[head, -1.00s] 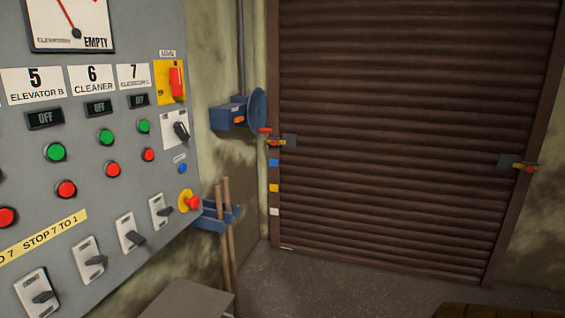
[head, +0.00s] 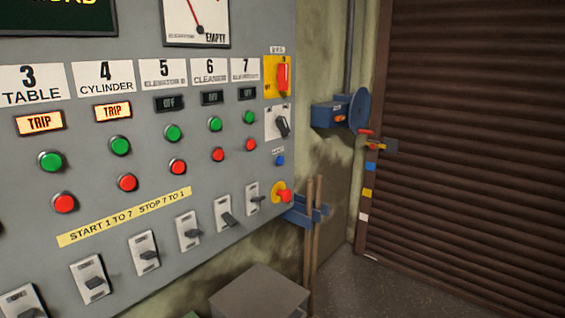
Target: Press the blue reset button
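The small blue reset button (head: 280,160) is on the right edge of the grey control panel (head: 225,60) in the head view. It sits below the black rotary switch (head: 282,125) and above the red mushroom button (head: 284,195) on its yellow ring. A small label above the blue button is too small to read. Neither of my grippers shows in this view.
Lit TRIP displays (head: 40,123) show under 3 TABLE and 4 CYLINDER. Green and red buttons and lever switches fill the panel. A grey box (head: 258,292) stands below it. Wooden handles (head: 313,235) lean in a blue bracket. A brown shutter (head: 470,150) closes the right side.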

